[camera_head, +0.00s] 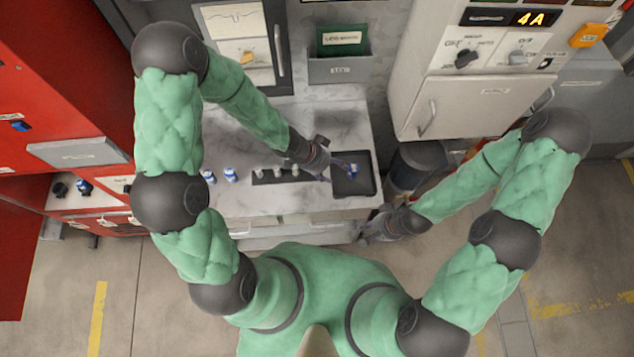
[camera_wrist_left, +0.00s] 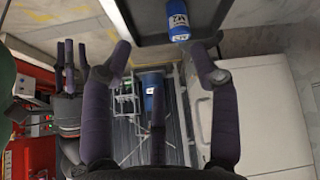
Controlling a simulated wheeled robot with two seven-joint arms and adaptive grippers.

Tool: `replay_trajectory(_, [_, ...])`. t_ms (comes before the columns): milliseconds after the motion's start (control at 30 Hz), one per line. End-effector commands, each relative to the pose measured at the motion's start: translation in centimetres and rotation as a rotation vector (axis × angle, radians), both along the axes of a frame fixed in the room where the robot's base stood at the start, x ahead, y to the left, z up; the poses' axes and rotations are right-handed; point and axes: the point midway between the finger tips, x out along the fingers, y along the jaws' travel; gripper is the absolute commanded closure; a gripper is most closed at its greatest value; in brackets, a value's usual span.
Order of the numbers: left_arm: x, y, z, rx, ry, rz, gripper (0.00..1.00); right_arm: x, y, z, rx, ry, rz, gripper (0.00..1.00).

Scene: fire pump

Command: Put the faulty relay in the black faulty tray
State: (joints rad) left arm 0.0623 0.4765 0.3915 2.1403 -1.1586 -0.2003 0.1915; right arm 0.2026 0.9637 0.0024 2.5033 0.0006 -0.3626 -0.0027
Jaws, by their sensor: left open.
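A blue relay with a white label (camera_head: 353,170) lies in the black tray (camera_head: 366,188) on the counter's right end. In the left wrist view the relay (camera_wrist_left: 178,20) is at the top, beyond my fingertips, in the dark tray (camera_wrist_left: 143,30). My left gripper (camera_head: 331,172) is open and empty at the tray's left side; its spread fingers also show in the wrist view (camera_wrist_left: 162,55). My right gripper (camera_head: 368,236) is low, by the counter's front right corner. It shows in the wrist view (camera_wrist_left: 72,55) with its fingers apart and nothing between them.
Two blue and white relays (camera_head: 208,176) (camera_head: 231,174) stand on the marble counter (camera_head: 300,203), left of a black strip with several grey pieces (camera_head: 278,175). A grey bin (camera_head: 340,68) hangs behind. A dark round bin (camera_head: 415,165) stands right of the counter, below a white cabinet (camera_head: 465,115).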

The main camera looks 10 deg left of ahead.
Motion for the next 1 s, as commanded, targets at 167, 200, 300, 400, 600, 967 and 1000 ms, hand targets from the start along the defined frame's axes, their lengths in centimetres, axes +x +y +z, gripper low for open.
replay_trajectory(167, [-3.6, 0.3, -3.7, -0.061, 0.218, 0.285, 0.40, 0.0, 0.0, 0.0, 0.000, 0.000, 0.000, 0.70])
replay_trajectory(200, [-4.3, 0.5, -4.4, -0.067, 0.264, 0.352, 0.40, 0.0, 0.0, 0.0, 0.000, 0.000, 0.000, 0.70])
replay_trajectory(300, [-6.5, 1.1, -6.4, -0.069, 0.375, 0.523, 0.40, 0.0, 0.0, 0.0, 0.000, 0.000, 0.000, 0.70])
replay_trajectory(400, [-8.7, 1.8, -8.1, -0.053, 0.473, 0.681, 0.40, 0.0, 0.0, 0.0, 0.000, 0.000, 0.000, 0.70])
replay_trajectory(600, [-12.1, 3.2, -10.1, -0.004, 0.596, 0.895, 0.40, 0.0, 0.0, 0.0, 0.000, 0.000, 0.000, 0.70])
replay_trajectory(967, [-13.0, 3.6, -10.6, 0.016, 0.627, 0.955, 0.40, 0.0, 0.0, 0.0, 0.000, 0.000, 0.000, 0.70])
replay_trajectory(1000, [-13.0, 3.6, -10.6, 0.016, 0.626, 0.954, 0.40, 0.0, 0.0, 0.0, 0.000, 0.000, 0.000, 0.70])
